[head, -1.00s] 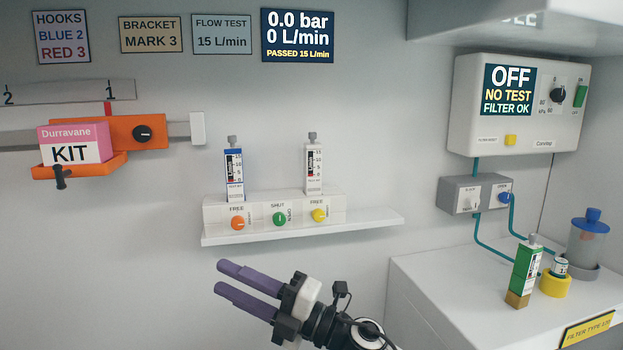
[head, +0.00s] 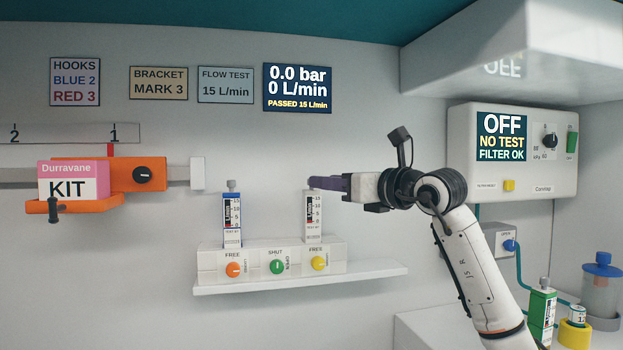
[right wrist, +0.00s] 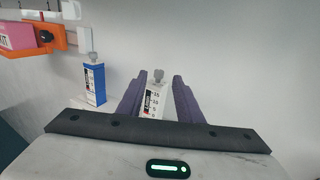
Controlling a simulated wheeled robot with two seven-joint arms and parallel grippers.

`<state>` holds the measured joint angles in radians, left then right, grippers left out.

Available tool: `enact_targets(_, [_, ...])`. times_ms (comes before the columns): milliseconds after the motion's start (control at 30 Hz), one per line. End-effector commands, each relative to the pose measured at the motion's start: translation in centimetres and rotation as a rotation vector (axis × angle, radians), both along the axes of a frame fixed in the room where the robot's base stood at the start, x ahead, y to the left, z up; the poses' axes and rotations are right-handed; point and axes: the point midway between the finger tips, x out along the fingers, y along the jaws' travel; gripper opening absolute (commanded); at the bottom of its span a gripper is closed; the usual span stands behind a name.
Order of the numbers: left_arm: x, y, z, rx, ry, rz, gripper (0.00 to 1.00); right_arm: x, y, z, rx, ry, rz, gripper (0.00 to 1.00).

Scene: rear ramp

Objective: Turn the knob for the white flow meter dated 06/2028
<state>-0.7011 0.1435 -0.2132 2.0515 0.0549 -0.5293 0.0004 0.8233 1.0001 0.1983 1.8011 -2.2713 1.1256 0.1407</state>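The white flow meter (head: 313,222) stands upright at the right end of the white block on the shelf, above the yellow knob (head: 319,263). Its date label is too small to read. Its grey top knob (right wrist: 158,76) shows in the right wrist view; my fingers hide it in the head view. My right gripper (head: 313,183) is at the meter's top, fingers pointing left. In the right wrist view my gripper (right wrist: 160,79) is open, its purple fingers apart on either side of the knob, with gaps visible. My left gripper is not in view.
A blue-edged flow meter (head: 232,220) with its own grey knob stands to the left. The block (head: 211,264) also carries orange and green knobs. The orange bracket (head: 138,174) with the pink kit is further left. A wall display (head: 297,88) reads 0.0 bar, 0 L/min.

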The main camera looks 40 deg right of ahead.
Motion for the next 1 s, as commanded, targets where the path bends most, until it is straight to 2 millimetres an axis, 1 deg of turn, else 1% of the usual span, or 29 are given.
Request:
enact_targets(33, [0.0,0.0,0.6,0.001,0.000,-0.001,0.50,1.1,0.0,0.3,0.006,-0.001,0.004,0.33])
enact_targets(100, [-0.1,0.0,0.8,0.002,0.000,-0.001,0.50,2.4,-0.1,0.3,0.005,-0.001,0.004,0.33])
enact_targets(200, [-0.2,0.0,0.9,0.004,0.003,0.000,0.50,4.1,-0.2,0.2,0.003,0.000,0.004,0.33])
enact_targets(333, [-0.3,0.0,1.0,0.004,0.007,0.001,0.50,5.5,-0.3,0.1,0.003,0.000,0.004,0.33])
enact_targets(500, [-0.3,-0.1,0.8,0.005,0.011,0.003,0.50,6.3,-0.4,0.0,0.000,0.000,0.003,0.33])
enact_targets(733, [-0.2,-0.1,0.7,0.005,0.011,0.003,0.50,6.3,-0.4,-0.1,0.000,0.000,0.003,0.33])
enact_targets(867, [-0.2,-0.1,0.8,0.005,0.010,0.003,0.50,6.3,-0.4,-0.1,0.000,0.000,0.003,0.11])
enact_targets(900, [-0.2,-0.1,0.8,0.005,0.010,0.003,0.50,6.3,-0.4,-0.1,0.000,0.000,0.003,0.04])
enact_targets(933, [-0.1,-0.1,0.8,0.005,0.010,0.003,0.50,6.3,-0.4,-0.1,0.000,0.000,0.003,0.00])
enact_targets(1000, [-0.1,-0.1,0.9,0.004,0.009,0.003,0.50,6.3,-0.4,-0.1,0.000,0.000,0.003,0.00])
